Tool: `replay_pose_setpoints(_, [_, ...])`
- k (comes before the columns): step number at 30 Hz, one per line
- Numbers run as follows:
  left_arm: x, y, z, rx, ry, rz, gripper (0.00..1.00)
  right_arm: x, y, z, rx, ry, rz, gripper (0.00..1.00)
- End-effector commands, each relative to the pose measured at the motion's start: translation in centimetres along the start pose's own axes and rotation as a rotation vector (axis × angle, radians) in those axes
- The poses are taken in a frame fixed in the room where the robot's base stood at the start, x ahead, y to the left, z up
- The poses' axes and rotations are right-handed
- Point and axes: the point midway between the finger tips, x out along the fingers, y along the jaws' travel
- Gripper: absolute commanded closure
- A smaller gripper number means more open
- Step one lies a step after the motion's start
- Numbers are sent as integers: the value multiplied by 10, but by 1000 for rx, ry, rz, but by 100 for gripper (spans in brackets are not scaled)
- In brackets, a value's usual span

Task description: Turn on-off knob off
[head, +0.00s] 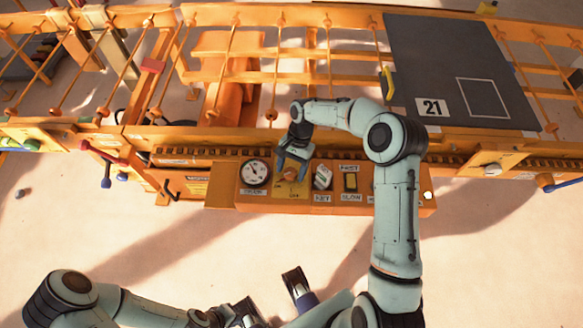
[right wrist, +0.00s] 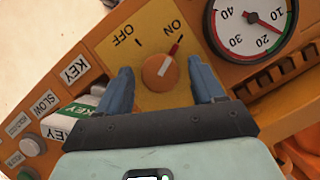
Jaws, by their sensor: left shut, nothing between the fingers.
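The on-off knob (right wrist: 158,72) is a round orange dial on a yellow plate. Its red pointer is turned toward the ON label (right wrist: 175,27); the OFF label (right wrist: 124,35) is to the left. In the head view the knob (head: 290,174) is small and partly covered by my right gripper (head: 291,160). In the right wrist view my right gripper (right wrist: 160,75) is open, with one blue finger on each side of the knob and a visible gap to each. My left gripper (head: 298,285) is low in the head view, away from the panel, shut and empty.
A dial gauge (head: 255,173) sits left of the knob. A key switch (head: 322,177) and a fast/slow switch (head: 350,181) sit to its right. A dark board marked 21 (head: 450,60) lies on the orange frame behind. The floor in front of the panel is clear.

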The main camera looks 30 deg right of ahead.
Motion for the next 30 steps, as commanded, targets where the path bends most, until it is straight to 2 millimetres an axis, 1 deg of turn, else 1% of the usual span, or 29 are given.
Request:
replay_pose_setpoints(1, [0, 0, 0, 0, 0, 0, 100, 0, 0, 0, 0, 0, 0, 50])
replay_pose_setpoints(2, [0, 0, 0, 0, 0, 0, 100, 0, 0, 0, 0, 0, 0, 59])
replay_pose_setpoints(3, [0, 0, 0, 0, 0, 0, 100, 0, 0, 0, 0, 0, 0, 72])
replay_pose_setpoints(4, [0, 0, 0, 0, 0, 0, 100, 0, 0, 0, 0, 0, 0, 82])
replay_pose_setpoints(5, [0, 0, 0, 0, 0, 0, 100, 0, 0, 0, 0, 0, 0, 85])
replay_pose_setpoints(11, [0, 0, 0, 0, -1, 0, 100, 0, 0, 0, -7, 0, 3, 84])
replay_pose_setpoints(17, [-3, 0, 2, 0, -5, -1, 100, -1, -1, 1, -59, -1, 26, 84])
replay_pose_setpoints(23, [-8, 1, 4, -1, -13, -3, 100, -1, -2, 1, -179, 0, 75, 84])
replay_pose_setpoints(30, [-14, 2, 8, -2, -23, -5, 100, -2, -3, 1, -383, 1, 160, 84])
